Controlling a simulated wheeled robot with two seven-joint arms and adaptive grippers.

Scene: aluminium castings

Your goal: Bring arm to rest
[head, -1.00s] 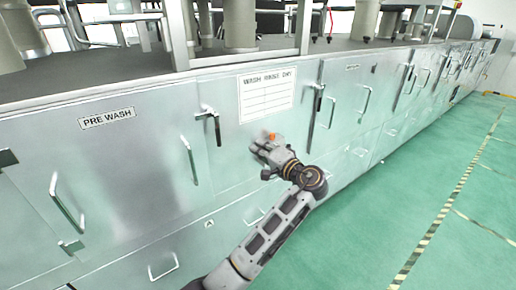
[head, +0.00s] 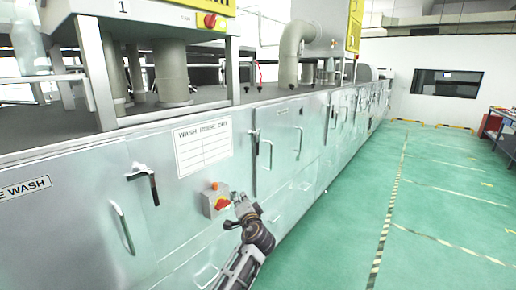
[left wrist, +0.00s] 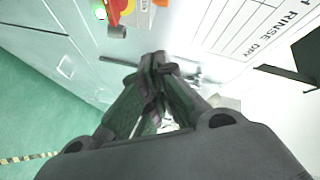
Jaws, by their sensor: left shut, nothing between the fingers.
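My left arm comes up from the bottom of the head view, and its gripper (head: 237,198) is in front of the washing machine's metal side, just right of a small switch box (head: 215,202) with a red knob on a yellow plate and an orange top. In the left wrist view my left gripper (left wrist: 160,62) has its fingers together with nothing between them. The switch box (left wrist: 122,12) is at the top left there, apart from the fingers. My right gripper is in neither view.
The long washing machine (head: 90,190) runs from the left into the distance, with door handles (head: 122,227) sticking out. A label panel (head: 202,146) reads "WASH RINSE DRY". The green floor (head: 340,235) at the right is clear, with striped tape lines. A dark table (head: 497,130) stands far right.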

